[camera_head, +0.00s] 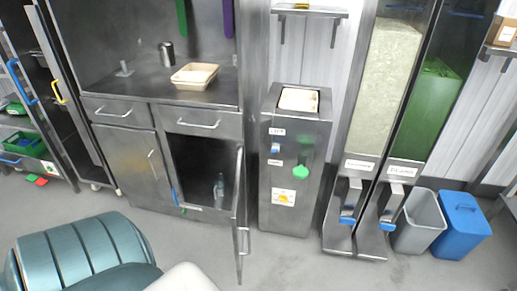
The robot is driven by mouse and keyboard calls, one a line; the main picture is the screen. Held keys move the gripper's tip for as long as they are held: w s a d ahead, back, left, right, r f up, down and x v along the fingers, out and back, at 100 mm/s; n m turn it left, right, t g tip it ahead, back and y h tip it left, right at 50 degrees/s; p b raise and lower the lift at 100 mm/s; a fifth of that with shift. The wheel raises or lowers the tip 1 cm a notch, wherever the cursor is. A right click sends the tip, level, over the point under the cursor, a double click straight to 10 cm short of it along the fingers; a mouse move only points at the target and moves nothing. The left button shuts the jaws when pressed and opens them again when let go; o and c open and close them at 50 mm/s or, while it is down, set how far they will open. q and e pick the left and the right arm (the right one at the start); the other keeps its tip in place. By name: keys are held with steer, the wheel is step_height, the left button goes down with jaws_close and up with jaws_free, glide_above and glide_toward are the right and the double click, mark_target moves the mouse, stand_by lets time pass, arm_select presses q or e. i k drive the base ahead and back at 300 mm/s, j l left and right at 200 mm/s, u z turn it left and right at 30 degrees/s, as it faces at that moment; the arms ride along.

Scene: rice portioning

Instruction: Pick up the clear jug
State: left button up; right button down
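A small clear vessel (219,187), which looks like the clear jug, stands inside the open lower cabinet (193,160), near its right side. It is small and dim in the dark interior, so its handle and contents cannot be made out. The cabinet door (240,215) is swung open toward the front, on the right of the opening, close beside the vessel. Neither of my grippers shows in the head view.
A beige tray (195,76) and a metal cup (166,54) are on the counter. Tall dispensers, a grey bin (420,222) and a blue bin (461,226) are farther right. Floor before the machine is clear.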

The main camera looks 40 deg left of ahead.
mark_target(219, 182)
steer(key=i+l+u, duration=0.3)
steer(key=u, duration=0.15)
steer(key=i+l+u, duration=0.25)
steer(key=l+u, duration=0.2)
steer(key=j+u, duration=0.1)
steer(key=u, duration=1.05)
